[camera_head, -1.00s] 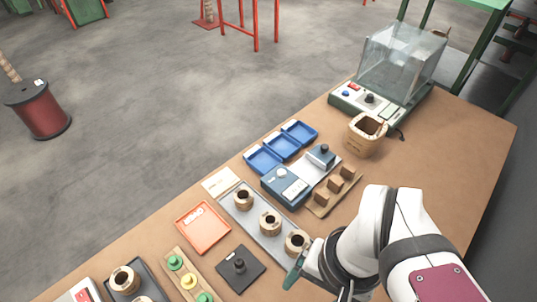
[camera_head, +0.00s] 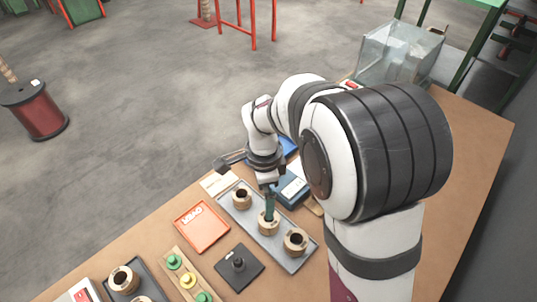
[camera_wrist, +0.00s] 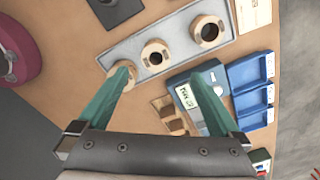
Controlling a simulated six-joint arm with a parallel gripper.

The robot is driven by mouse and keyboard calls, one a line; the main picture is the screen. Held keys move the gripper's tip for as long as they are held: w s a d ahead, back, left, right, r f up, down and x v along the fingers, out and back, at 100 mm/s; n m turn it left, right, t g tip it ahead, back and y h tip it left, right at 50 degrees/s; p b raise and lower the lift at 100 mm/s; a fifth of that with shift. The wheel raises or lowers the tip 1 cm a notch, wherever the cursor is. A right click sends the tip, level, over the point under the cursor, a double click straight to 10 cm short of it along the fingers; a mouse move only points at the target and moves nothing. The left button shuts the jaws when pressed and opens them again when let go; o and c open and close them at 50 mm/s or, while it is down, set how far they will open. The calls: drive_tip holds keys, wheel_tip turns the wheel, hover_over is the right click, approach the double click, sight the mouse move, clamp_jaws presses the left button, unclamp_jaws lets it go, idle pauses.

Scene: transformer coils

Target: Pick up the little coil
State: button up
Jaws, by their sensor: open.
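Three tan wooden coils with dark holes stand in a row on a grey tray (camera_head: 228,208): the far-left coil (camera_head: 242,194), the middle coil (camera_head: 267,229) and the near-right coil (camera_head: 296,241). In the wrist view, the middle coil (camera_wrist: 155,55) looks smallest, the far-left coil (camera_wrist: 208,32) looks largest, and a finger partly hides the near-right coil (camera_wrist: 112,71). My gripper (camera_head: 270,212) points down at the middle coil, its green fingers overlapping it in the head view. In the wrist view, my gripper (camera_wrist: 159,72) is open, with nothing held. Contact cannot be told.
A blue device (camera_wrist: 200,94), blue bins (camera_wrist: 251,95) and a wooden block rack (camera_wrist: 168,113) lie close by the tray. An orange tray (camera_head: 203,228) and a dark plate with a peg (camera_head: 239,268) sit on its other side. A clear box (camera_head: 398,54) stands far back.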

drive_tip(key=f, duration=0.7)
drive_tip(key=d+f, duration=0.1)
drive_tip(key=f, duration=0.3)
drive_tip(key=shift+s, duration=0.25)
drive_tip(key=c, duration=1.5)
